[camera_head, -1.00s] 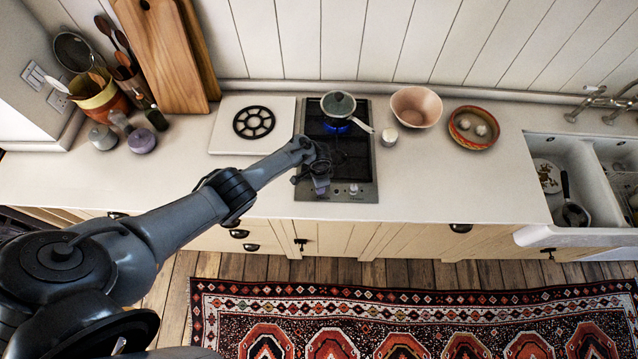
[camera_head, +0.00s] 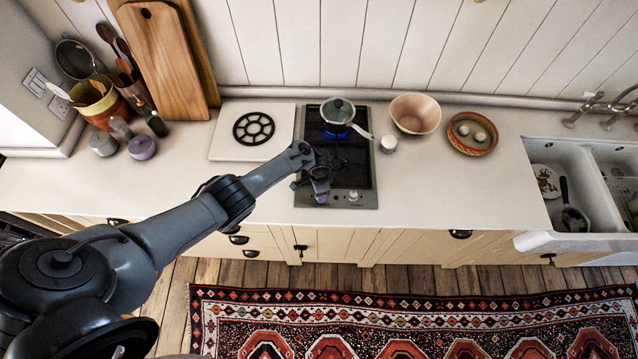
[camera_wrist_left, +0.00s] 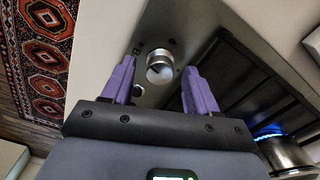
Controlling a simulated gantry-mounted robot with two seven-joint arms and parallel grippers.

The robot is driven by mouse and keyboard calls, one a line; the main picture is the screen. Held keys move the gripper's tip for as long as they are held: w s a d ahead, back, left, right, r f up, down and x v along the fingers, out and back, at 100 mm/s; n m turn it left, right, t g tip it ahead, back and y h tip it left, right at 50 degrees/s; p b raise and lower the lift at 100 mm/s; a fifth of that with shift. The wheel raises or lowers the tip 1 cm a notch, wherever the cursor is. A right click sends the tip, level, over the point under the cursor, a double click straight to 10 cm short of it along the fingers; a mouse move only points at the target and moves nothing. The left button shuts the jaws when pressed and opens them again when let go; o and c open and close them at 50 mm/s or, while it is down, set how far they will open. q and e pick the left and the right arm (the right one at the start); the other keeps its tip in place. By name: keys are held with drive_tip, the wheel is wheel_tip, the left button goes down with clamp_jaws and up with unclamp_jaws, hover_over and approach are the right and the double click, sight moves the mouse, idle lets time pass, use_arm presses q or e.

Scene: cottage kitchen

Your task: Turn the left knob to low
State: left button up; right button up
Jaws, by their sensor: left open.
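The stove (camera_head: 365,198) is a black-and-steel two-burner hob set in the counter. Its left knob, a round silver knob (camera_wrist_left: 160,66), shows in the left wrist view, just beyond and between the two purple fingertips. In the head view my gripper covers that knob. The right knob (camera_head: 353,196) stands in plain sight on the front panel. My left gripper (camera_head: 319,187) is open over the left front of the stove; in the wrist view its fingers (camera_wrist_left: 157,75) stand apart, one on each side of the knob. I cannot tell whether they touch it. My right gripper is not in view.
A lidded pan (camera_head: 338,111) sits on the rear burner over a blue flame, its handle pointing right. A white jar (camera_head: 388,144) and a pink bowl (camera_head: 415,114) stand right of the stove. A white board with a black trivet (camera_head: 254,128) lies left.

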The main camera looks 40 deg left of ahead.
use_arm(q)
wheel_tip(320, 180, up, 10)
drive_tip(key=p, duration=0.1)
drive_tip(key=shift+r+p, duration=0.15)
drive_tip(key=shift+p, duration=0.25)
drive_tip(key=s+d+f+g, duration=0.1)
drive_tip(key=s+d+f, duration=0.1)
drive_tip(key=s+f, duration=0.55)
drive_tip(key=s+d+f+g, duration=0.2)
drive_tip(key=s+f, duration=0.2)
drive_tip(key=s, duration=0.6)
drive_tip(key=s+d+t, duration=0.1)
drive_tip(key=s+d, duration=0.5)
drive_tip(key=s, duration=0.3)
wheel_tip(320, 180, up, 28)
drive_tip(key=w+d+n+t, duration=0.1)
drive_tip(key=d+n+t, duration=0.1)
drive_tip(key=n+t, duration=0.2)
drive_tip(key=shift+w+f+n+t, duration=0.15)
drive_tip(key=shift+w+n+t, duration=0.15)
drive_tip(key=shift+t, duration=0.6)
